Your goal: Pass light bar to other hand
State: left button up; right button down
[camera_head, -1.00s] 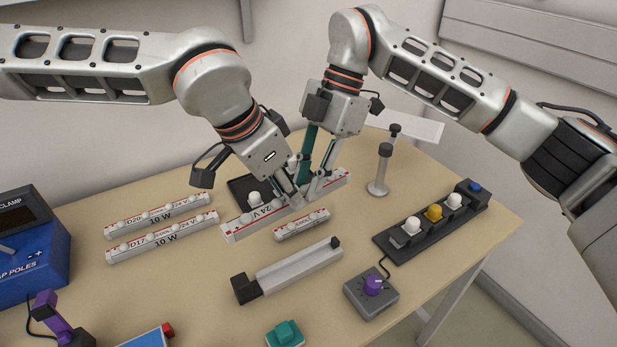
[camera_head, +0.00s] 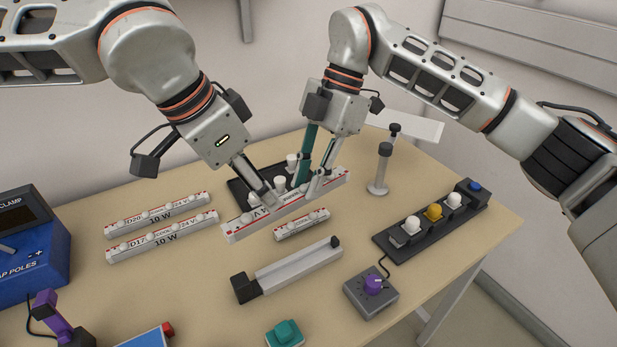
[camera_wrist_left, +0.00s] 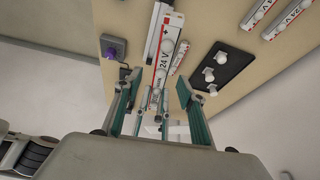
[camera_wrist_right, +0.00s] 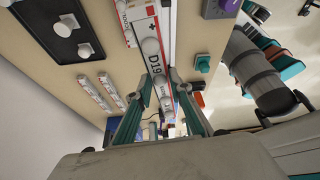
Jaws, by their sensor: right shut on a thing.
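The long white light bar (camera_head: 238,227), with red end markings and "24 V" print, lies along the table's middle, slanting up to the right in the head view; whether it clears the table is hard to tell. My right gripper (camera_head: 304,188) is shut on it right of its middle. My left gripper (camera_head: 266,195) is at its left half, fingers apart. In the left wrist view the bar (camera_wrist_left: 164,65) shows between the spread pads. In the right wrist view the bar (camera_wrist_right: 152,50) runs between the fingers. The left fingers hide part of the bar's print.
A black plate (camera_head: 240,186) with white knobs lies just behind the bar. A short bar (camera_head: 301,224) and a grey fixture (camera_head: 300,268) are in front. Two 10 W bars (camera_head: 160,235) lie left. A post (camera_head: 383,170) and a button strip (camera_head: 395,252) stand right.

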pick_arm(q)
jog(key=s+a, duration=0.2)
jog(key=a, duration=0.1)
jog(key=s+a, duration=0.1)
jog(key=a, duration=0.1)
jog(key=shift+s, duration=0.25)
pick_arm(e)
jog(key=shift+a, duration=0.15)
pick_arm(q)
jog(key=shift+s+a, duration=0.6)
jog(key=shift+a, duration=0.2)
